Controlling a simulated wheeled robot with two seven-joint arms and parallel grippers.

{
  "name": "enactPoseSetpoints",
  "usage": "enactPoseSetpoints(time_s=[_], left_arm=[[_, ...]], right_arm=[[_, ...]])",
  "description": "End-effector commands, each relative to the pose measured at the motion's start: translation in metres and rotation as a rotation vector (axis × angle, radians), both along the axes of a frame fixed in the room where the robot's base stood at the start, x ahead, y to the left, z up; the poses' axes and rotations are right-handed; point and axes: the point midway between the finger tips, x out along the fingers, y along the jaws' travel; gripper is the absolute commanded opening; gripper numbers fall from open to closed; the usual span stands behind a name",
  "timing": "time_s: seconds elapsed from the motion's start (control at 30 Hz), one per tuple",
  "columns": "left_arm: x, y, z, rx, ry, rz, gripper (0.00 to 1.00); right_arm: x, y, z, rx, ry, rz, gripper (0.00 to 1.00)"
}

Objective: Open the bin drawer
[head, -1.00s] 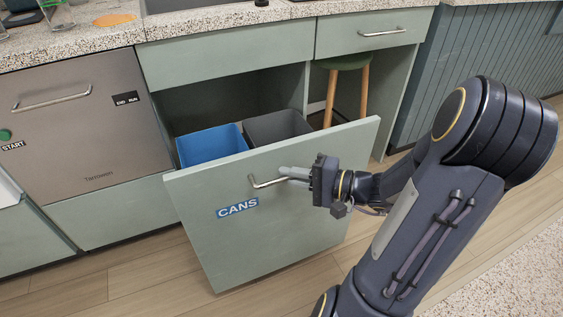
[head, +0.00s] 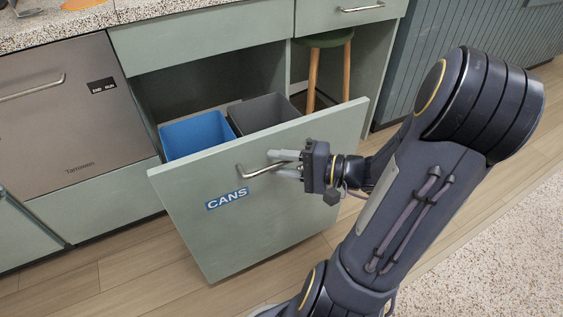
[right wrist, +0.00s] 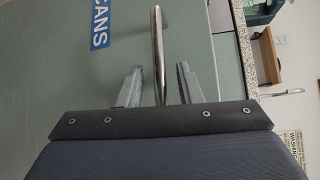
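The bin drawer (head: 270,225) is pulled well out from the green cabinet. Its front carries a CANS label (head: 227,198) and a metal bar handle (head: 254,171). A blue bin (head: 197,136) and a grey bin (head: 263,113) sit inside it. My right gripper (head: 277,164) is at the right part of the handle, its fingers apart, one on either side of the bar. In the right wrist view the handle (right wrist: 158,45) passes between the two fingers with a visible gap on each side. My left gripper is out of view.
A stool (head: 326,42) stands in the open bay behind the drawer's right side. A steel dishwasher (head: 70,130) is to the left. A closed upper drawer (head: 350,14) is above right. Wooden floor (head: 130,270) lies clear in front on the left.

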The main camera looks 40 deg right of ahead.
Motion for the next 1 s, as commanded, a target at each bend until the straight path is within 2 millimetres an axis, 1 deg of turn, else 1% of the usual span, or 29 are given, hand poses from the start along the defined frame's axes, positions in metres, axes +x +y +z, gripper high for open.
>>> enactPoseSetpoints(time_s=[0.13,0.23,0.5,0.6,0.73,1.0], left_arm=[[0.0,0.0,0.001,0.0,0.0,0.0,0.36],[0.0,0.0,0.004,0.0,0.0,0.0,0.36],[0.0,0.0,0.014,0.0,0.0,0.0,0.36],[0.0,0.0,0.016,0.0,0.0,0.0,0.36],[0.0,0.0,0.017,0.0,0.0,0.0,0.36],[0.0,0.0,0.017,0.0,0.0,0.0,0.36]], right_arm=[[-0.002,-0.002,0.001,0.0,0.0,-0.001,0.32],[-0.009,-0.008,0.003,-0.001,0.001,-0.005,0.32],[-0.048,-0.031,0.009,-0.001,0.002,-0.005,0.32],[-0.058,-0.038,0.01,0.0,0.001,-0.003,0.32],[-0.065,-0.041,0.011,0.001,0.001,0.0,0.32],[-0.066,-0.041,0.011,0.0,0.0,0.0,0.32]])
